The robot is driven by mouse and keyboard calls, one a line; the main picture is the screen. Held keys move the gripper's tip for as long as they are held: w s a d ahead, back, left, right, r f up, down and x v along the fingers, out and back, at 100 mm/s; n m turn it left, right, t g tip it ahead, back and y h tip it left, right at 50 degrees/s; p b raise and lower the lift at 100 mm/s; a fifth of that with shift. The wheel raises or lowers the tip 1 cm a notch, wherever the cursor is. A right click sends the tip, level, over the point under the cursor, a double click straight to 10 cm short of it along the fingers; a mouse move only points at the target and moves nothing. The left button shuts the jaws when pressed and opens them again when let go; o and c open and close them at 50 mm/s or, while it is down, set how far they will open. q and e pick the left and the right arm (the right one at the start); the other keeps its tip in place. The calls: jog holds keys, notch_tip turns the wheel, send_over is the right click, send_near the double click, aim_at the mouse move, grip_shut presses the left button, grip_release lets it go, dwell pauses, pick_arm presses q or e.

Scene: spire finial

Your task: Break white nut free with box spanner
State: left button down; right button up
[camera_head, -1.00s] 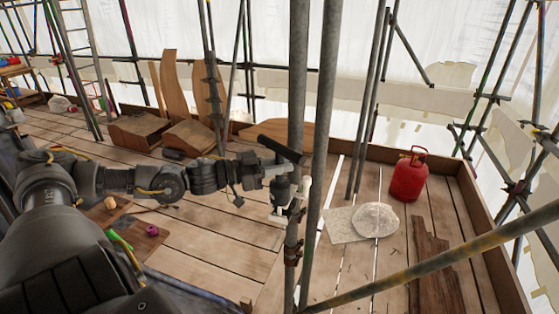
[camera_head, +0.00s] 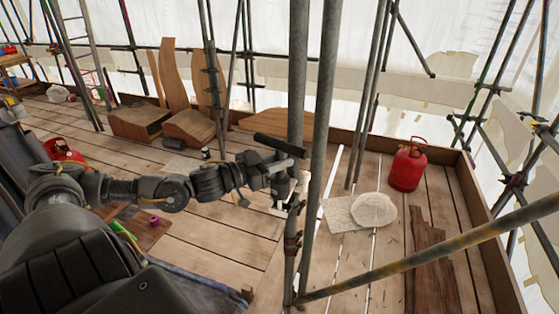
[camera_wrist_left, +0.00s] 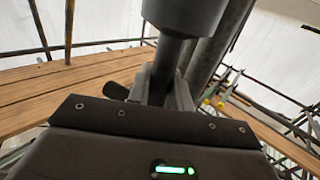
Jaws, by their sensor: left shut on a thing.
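My left gripper (camera_head: 283,181) is beside the near upright scaffold poles in the head view, at the end of my arm coming in from the left. In the left wrist view its fingers (camera_wrist_left: 165,92) are shut on a dark grey shaft that widens into a thick cylinder (camera_wrist_left: 185,14) at the top. This appears to be the box spanner. Small pale parts (camera_head: 281,205) show just below the gripper by the pole; I cannot tell whether the white nut is among them. The spanner's working end is not clearly visible. My right gripper is not in view.
Upright scaffold poles (camera_head: 322,130) stand close right of the gripper, and a diagonal pole (camera_head: 440,255) crosses the front right. A red can (camera_head: 408,168) and a pale stone (camera_head: 374,209) on a slab sit on the planks. Boards (camera_head: 180,85) stand at the back.

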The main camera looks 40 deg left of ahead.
aim_at(279, 141)
pick_arm(q)
jog(key=shift+r, duration=3.8)
